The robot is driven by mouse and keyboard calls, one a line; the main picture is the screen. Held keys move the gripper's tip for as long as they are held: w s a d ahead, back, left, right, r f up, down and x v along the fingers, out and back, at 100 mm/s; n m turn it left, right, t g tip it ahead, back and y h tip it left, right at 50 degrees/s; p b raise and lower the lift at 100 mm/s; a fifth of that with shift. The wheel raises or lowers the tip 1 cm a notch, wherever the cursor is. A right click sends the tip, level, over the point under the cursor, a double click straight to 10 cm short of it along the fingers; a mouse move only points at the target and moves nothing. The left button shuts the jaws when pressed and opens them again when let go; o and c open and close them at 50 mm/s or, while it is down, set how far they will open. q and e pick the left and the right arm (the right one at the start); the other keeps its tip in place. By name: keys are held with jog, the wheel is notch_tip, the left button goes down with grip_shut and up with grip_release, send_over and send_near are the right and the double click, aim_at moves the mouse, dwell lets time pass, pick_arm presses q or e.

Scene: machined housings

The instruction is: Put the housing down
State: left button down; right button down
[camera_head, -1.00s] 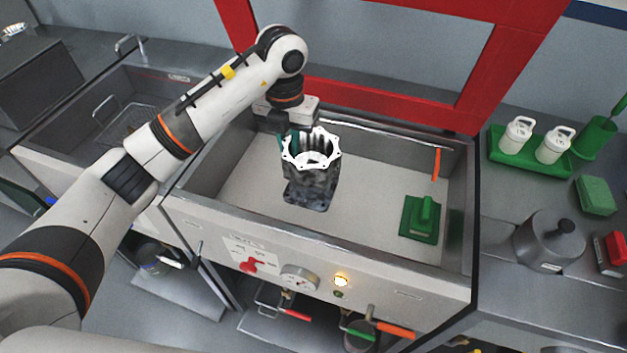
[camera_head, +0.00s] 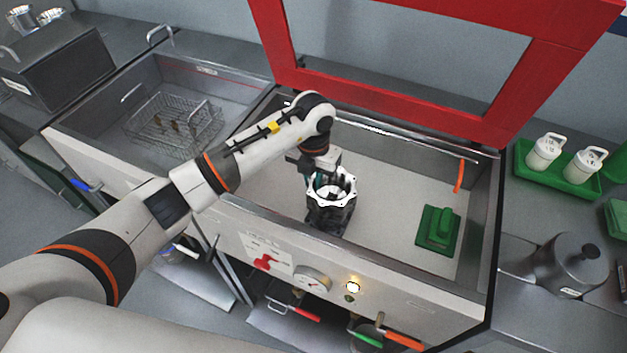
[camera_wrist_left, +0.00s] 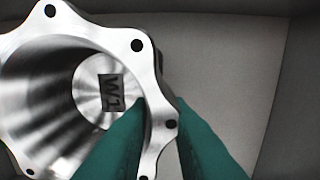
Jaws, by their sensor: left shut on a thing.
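The housing (camera_head: 331,208) is a dark, stained casting with a bright machined flange ring on top, upright inside the open basin (camera_head: 395,195). My left gripper (camera_head: 316,176) is shut on its wall at the far left of the rim. In the left wrist view the housing (camera_wrist_left: 150,75) shows its scalloped flange with bolt holes and a "W1" mark inside the bore. The green fingers of my left gripper (camera_wrist_left: 158,140) pinch the wall, one inside the bore and one outside. Whether the housing's base touches the basin floor I cannot tell. My right gripper is not in view.
A green brush or scrubber block (camera_head: 438,230) lies at the basin's right. A red raised lid frame (camera_head: 420,115) stands behind. A second basin with a wire basket (camera_head: 175,122) is at left. The basin floor between housing and green block is clear.

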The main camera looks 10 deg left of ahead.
pick_arm(q)
jog(key=shift+f, duration=0.95)
jog(key=shift+w, duration=0.1)
jog(key=shift+f, duration=0.15)
jog(key=c, duration=1.3)
grip_release()
jog(key=shift+f, duration=0.1)
jog(key=shift+c, duration=0.2)
